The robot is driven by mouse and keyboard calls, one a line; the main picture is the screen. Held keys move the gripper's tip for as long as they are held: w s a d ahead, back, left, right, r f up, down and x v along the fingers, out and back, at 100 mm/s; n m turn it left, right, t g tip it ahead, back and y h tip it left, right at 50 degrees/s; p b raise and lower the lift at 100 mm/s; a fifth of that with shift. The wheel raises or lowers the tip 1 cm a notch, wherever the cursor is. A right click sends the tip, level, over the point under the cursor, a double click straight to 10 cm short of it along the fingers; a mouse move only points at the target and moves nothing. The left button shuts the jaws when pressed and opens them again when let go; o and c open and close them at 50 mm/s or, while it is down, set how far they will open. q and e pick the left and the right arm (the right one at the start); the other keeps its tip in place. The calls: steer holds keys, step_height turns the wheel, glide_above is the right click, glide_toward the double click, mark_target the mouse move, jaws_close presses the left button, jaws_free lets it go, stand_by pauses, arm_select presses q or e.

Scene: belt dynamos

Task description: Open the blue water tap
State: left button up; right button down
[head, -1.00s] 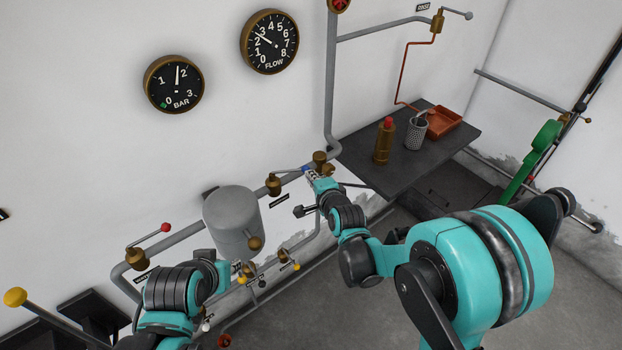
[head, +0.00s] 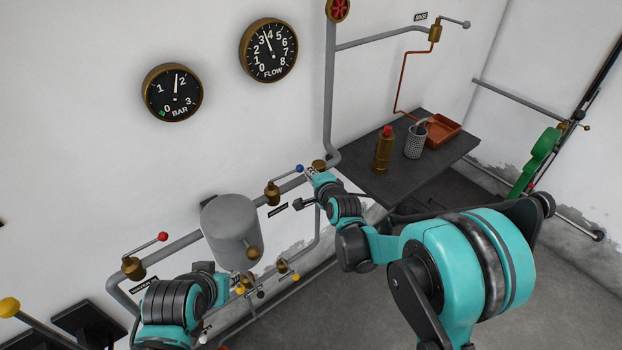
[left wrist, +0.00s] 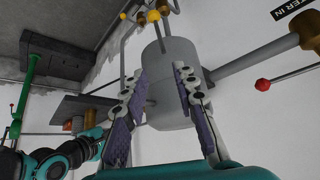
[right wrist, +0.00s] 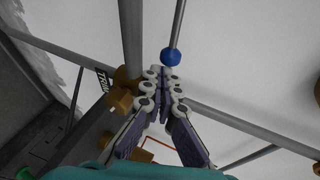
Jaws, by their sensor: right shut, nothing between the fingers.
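The blue water tap is a brass valve (head: 272,190) on the grey wall pipe. Its thin lever slants up and right to a blue ball knob (head: 299,168). My right gripper (head: 310,173) is at the knob's right side. In the right wrist view its fingers (right wrist: 162,78) are shut and empty, their tips just below the blue knob (right wrist: 170,57); I cannot tell if they touch it. My left gripper (left wrist: 158,82) is open and empty in the left wrist view, with the grey tank beyond it.
A red-knobbed lever valve (head: 133,267) is on the same pipe to the left. The grey tank (head: 232,230) hangs between the two valves. Small taps sit below it. The FLOW gauge (head: 269,50) reads between 3 and 4. A dark shelf (head: 440,160) is at the right.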

steer(key=shift+w, duration=0.3)
arm_select(q)
steer(key=shift+f, duration=0.1)
arm_select(e)
steer(key=shift+s+a, duration=0.1)
steer(key=shift+s, duration=0.05)
